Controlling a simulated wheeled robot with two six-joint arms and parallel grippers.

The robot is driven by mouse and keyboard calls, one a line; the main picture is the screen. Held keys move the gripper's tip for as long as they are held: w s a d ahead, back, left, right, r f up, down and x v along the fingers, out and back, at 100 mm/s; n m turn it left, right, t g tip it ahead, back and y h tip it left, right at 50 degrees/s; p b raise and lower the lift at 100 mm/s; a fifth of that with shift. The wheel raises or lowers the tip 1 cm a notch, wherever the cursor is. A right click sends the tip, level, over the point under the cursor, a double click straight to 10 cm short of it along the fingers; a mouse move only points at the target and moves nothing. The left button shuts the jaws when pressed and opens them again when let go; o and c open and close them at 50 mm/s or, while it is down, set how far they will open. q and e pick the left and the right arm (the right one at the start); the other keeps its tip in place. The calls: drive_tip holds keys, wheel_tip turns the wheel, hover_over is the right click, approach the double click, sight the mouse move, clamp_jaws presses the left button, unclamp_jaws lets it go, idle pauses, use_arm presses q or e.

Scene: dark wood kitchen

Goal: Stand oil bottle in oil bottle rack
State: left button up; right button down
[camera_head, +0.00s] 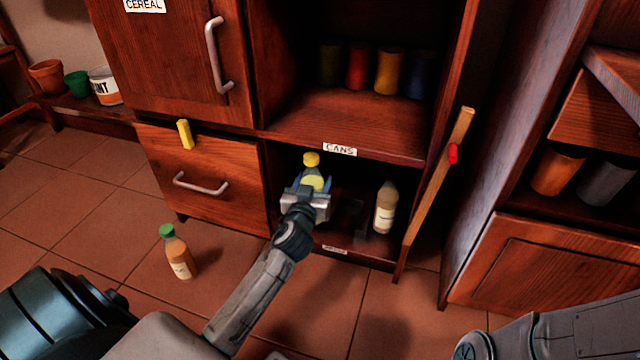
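My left gripper (312,188) reaches into the lower open compartment under the CANS label. A bottle with a round yellow cap (311,159) and a yellowish body shows between its fingers, upright or nearly so. The gripper looks shut on it and hides its lower part. A pale bottle (384,211) stands in the same compartment, to the right of the gripper. Dark shapes (350,213) between them may be the rack, but the shadow hides their form. A small label on the compartment's front edge (335,249) is unreadable. My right gripper is not in view.
A green-capped bottle (178,254) stands on the tiled floor at left. Several cans (388,72) stand on the shelf above. A closed drawer (200,180) is at left.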

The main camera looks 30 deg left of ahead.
use_arm(q)
drive_tip(key=w+a+f+b, duration=0.4)
drive_tip(key=w+a+b, duration=0.1)
drive_tip(key=w+b, duration=0.1)
drive_tip(key=shift+w+f+b, duration=0.15)
drive_tip(key=shift+w+b, duration=0.25)
drive_tip(key=shift+w, duration=0.45)
drive_tip(key=shift+f+b, duration=0.3)
drive_tip(key=shift+f, duration=0.3)
drive_tip(key=o, duration=1.3)
